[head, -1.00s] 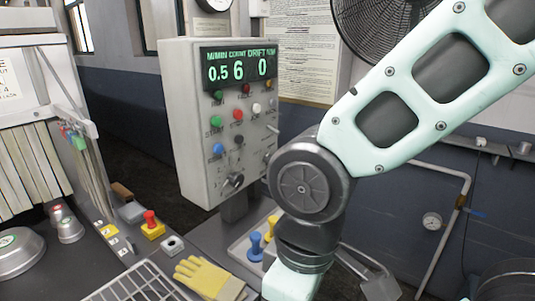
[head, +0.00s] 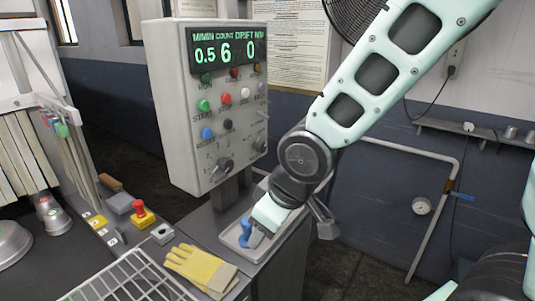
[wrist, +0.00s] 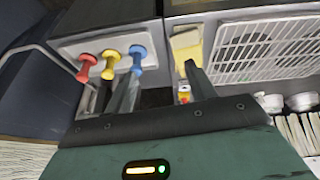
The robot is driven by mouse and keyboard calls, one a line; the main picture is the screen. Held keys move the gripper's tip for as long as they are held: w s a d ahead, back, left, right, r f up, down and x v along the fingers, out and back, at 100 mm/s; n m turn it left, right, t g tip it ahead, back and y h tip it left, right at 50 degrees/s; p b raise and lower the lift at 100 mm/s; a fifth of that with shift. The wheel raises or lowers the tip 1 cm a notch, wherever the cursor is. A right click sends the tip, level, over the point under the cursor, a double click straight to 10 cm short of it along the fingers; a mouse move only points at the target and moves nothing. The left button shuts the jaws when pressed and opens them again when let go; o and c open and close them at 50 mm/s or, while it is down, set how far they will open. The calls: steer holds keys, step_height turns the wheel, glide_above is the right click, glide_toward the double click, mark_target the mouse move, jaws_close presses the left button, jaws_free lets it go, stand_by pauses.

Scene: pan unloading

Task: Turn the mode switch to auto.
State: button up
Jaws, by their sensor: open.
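The control box (head: 178,100) stands at the centre left in the head view, with a lit display reading 0.5, 6 and 0. A black rotary knob (head: 222,166) sits low on its front, and a second dark knob (head: 260,143) sits to its right. Their labels are too small to read, so I cannot tell which is the mode switch or where it points. In the wrist view my gripper (wrist: 161,76) is open and empty, its fingers apart above the bench. It is not touching the box. The head view does not show the fingertips clearly.
A tray (wrist: 105,38) holds red, yellow and blue pegs. Yellow gloves (head: 200,268) and a wire rack (head: 125,277) lie on the bench. A red emergency button (head: 138,208) stands left of the box. My arm covers the area right of the box.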

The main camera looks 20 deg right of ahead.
steer(key=w+d+f+t+y+b, duration=0.1)
steer(key=w+d+f+t, duration=0.15)
steer(key=w+d, duration=0.4)
steer(key=t+y+b, duration=0.3)
steer(key=t+y, duration=0.3)
steer(key=t, duration=0.3)
glide_toward(264, 149)
steer(key=shift+m, duration=0.4)
steer(key=p+x, duration=0.4)
steer(key=x, duration=0.4)
steer(key=shift+w+a+r, duration=0.15)
steer(key=c, duration=1)
